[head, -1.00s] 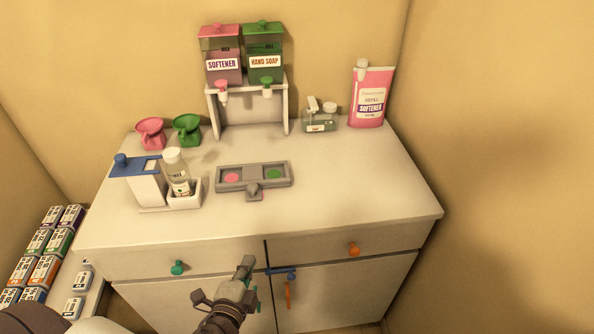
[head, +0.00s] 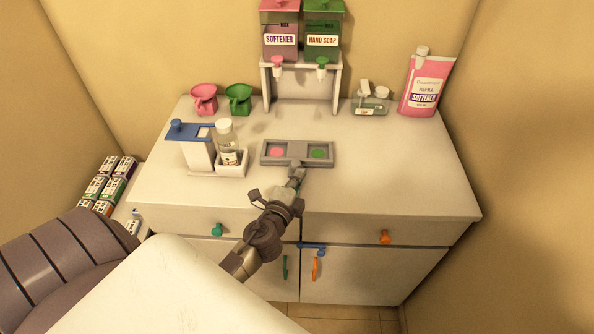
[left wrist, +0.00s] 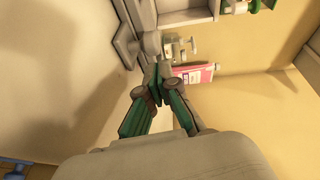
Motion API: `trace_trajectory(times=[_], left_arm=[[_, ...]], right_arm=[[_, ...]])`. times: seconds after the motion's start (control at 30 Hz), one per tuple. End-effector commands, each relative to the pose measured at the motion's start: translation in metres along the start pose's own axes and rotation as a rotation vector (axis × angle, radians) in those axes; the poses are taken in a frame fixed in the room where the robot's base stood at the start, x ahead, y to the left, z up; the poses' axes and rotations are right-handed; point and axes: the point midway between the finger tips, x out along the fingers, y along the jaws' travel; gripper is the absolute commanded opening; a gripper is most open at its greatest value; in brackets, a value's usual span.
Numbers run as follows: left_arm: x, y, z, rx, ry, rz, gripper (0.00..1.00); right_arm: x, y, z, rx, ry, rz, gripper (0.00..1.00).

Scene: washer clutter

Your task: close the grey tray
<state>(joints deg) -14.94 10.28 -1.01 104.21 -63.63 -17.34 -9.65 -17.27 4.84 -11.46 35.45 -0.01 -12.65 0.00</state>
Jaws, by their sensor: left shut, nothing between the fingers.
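The grey tray (head: 268,153) lies on top of the white cabinet, with a pink disc and a green disc in its two wells. Its front tab is mostly hidden by my left gripper (head: 296,176) in the head view. My left gripper is shut and empty, with its fingertips at the tab. I cannot tell whether they touch it. In the left wrist view the shut fingertips (left wrist: 158,76) are just below the grey tray's tab, and part of the tray (left wrist: 125,36) shows at upper left. My right gripper is not in view.
A blue-topped holder (head: 197,145) and a bottle (head: 228,140) stand left of the tray. The dispenser stand (head: 336,90) is behind it. A pump bottle (head: 368,104) and pink refill pouch (head: 424,85) are at back right. The right cabinet top is clear.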

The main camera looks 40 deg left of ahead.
Motion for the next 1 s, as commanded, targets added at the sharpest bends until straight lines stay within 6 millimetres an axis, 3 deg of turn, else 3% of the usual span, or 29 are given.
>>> trace_trajectory(times=[0.57,0.67,1.0], left_arm=[[0.012,-0.001,0.009,0.000,0.000,-0.001,0.00],[0.029,-0.003,0.014,0.002,0.000,-0.003,0.00],[0.113,-0.013,0.042,0.001,0.000,-0.003,0.00]], right_arm=[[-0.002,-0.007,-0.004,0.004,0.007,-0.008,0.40],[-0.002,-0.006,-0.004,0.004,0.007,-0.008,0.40],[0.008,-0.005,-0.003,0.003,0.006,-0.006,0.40]])
